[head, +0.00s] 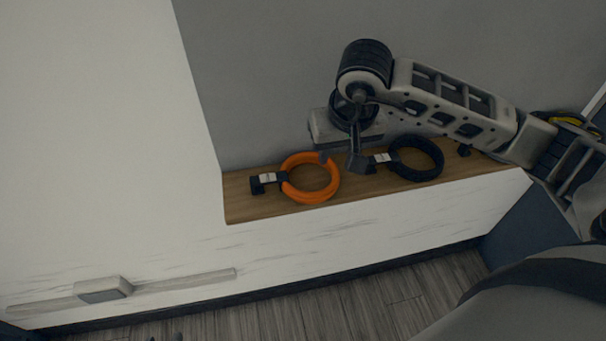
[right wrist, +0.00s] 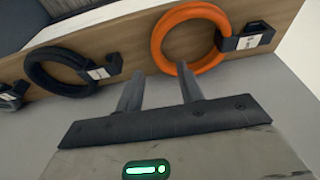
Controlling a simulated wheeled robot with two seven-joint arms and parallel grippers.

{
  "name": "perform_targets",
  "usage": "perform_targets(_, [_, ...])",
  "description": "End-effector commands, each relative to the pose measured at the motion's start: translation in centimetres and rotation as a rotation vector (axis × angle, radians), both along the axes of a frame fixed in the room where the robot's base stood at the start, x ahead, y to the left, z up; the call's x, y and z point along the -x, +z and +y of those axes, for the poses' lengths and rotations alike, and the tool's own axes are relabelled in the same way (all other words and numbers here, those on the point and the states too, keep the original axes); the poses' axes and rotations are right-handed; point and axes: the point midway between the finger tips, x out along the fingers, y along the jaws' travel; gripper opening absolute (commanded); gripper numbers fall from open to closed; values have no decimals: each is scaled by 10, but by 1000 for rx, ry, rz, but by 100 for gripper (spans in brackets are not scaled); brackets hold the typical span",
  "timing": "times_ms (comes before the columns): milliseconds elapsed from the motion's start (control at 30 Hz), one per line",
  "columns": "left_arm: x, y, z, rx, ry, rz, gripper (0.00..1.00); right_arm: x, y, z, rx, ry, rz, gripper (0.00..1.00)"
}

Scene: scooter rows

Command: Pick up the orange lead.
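The orange lead (head: 296,196) is a coiled ring with a black plug and white label. It lies on a wooden shelf (head: 241,208), at the left. In the right wrist view the lead (right wrist: 160,40) is at the top, just beyond the fingers. My right gripper (head: 340,162) is above the shelf, close to the right side of the orange coil. In the right wrist view its two fingers (right wrist: 158,72) are apart with nothing between them. One fingertip overlaps the coil's lower edge there; I cannot tell whether it touches. My left gripper is not in view.
A black coiled lead (head: 437,172) lies on the shelf right of the orange one, under my right arm. Another dark plug (head: 463,150) is further right. A grey wall (head: 255,80) stands behind the shelf, and a white panel (head: 100,130) at its left end.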

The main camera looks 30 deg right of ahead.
Motion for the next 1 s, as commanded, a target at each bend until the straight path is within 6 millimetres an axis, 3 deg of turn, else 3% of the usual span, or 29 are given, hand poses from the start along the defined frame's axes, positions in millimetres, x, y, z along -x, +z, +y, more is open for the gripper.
perform_targets(400, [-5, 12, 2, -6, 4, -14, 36, -10, -48, -4, -1, -2, 3, 37])
perform_targets(667, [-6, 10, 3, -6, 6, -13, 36, -11, -52, -5, -1, -1, 0, 37])
perform_targets(700, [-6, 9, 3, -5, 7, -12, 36, -11, -52, -5, -1, -1, 0, 35])
perform_targets(833, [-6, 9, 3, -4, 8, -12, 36, -12, -52, -5, -1, -1, 0, 0])
perform_targets(1000, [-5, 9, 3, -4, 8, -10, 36, -12, -51, -5, -2, -1, -3, 0])
